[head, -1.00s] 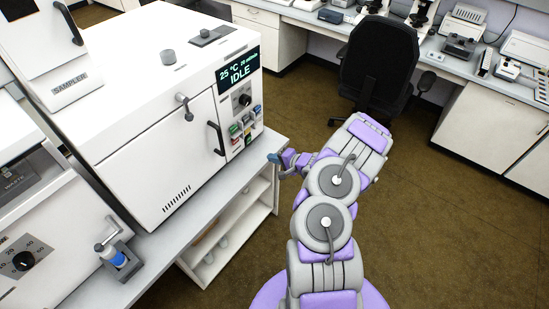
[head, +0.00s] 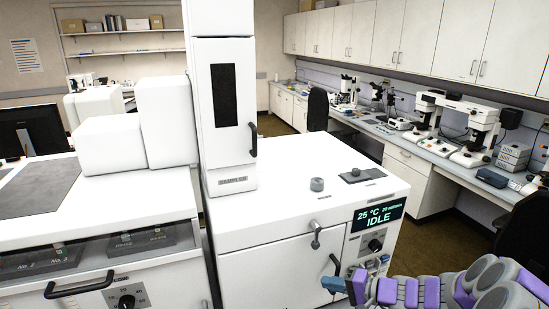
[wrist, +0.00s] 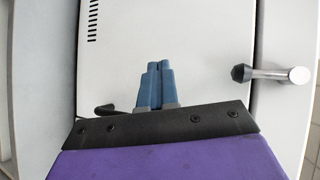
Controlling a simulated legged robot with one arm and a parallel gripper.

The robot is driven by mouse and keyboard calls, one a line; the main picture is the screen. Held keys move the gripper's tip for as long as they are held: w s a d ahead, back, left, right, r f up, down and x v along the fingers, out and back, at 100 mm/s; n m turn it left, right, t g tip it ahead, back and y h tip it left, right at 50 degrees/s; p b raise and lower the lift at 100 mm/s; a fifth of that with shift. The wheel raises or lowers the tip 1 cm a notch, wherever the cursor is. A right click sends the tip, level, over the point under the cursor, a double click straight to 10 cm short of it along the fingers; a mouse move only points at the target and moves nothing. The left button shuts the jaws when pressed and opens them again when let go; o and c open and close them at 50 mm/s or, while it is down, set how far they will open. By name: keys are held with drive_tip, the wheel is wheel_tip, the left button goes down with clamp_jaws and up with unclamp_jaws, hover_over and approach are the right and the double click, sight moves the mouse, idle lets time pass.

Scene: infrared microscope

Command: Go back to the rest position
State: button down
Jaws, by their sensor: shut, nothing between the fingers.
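My gripper (head: 336,285) is at the lower right of the head view, in front of the white door of the machine with the IDLE display (head: 378,214). Its two blue fingers are together with nothing between them, as the wrist view (wrist: 159,68) also shows. My purple and grey arm folds in from the lower right corner. In the wrist view the fingers lie over the white door panel (wrist: 190,35). I cannot tell the exact gap to the door.
The door's dark handle (head: 333,268) is right by the gripper. A metal latch with a black tip (wrist: 270,74) sticks out at the wrist view's right. A black chair (head: 525,225) stands at the right, before a bench with microscopes (head: 470,125).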

drive_tip(key=s+a+r+n+g+h, duration=0.1)
drive_tip(key=s+a+r+n+g, duration=0.3)
drive_tip(key=s+a, duration=0.45)
drive_tip(key=s+a+r+n+g+h, duration=0.15)
drive_tip(key=s+a+r+g, duration=0.4)
drive_tip(key=s, duration=0.65)
drive_tip(key=s+d+h, duration=0.4)
drive_tip(key=s+d, duration=0.2)
drive_tip(key=s, duration=0.3)
drive_tip(key=s+d+r+h, duration=0.1)
drive_tip(key=s+d+h, duration=0.4)
drive_tip(key=s, duration=0.5)
drive_tip(key=shift+d+r+n, duration=0.2)
drive_tip(key=shift+d+n, duration=0.15)
drive_tip(key=shift+d+h, duration=0.25)
drive_tip(key=shift+d, duration=0.1)
